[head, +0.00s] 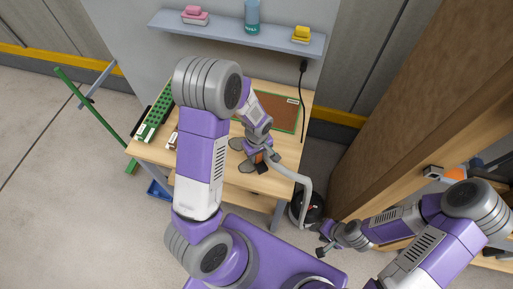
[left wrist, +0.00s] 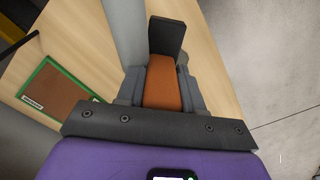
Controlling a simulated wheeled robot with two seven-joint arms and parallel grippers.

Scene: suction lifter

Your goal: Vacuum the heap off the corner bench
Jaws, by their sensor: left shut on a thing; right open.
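My left gripper (head: 263,160) is over the wooden corner bench (head: 222,178), shut on the orange grip of a vacuum nozzle. In the left wrist view the orange grip (left wrist: 163,83) sits between the grey fingers, with a black plate-like end (left wrist: 167,37) beyond it. A grey hose (head: 304,182) runs from the nozzle over the bench's right edge toward a dark round vacuum (head: 314,211) on the floor. Grey-brown patches of the heap (head: 239,167) lie on the bench beside the nozzle, partly hidden by my arm. My right gripper (head: 325,243) is open and empty, low near the vacuum.
A brown green-edged board (head: 276,111) lies at the bench's back right. A green tray (head: 153,122) and a small white-labelled item (head: 172,142) are at its left. A wall shelf (head: 228,31) hangs behind. A wooden rack (head: 436,180) stands at the right, near my right arm.

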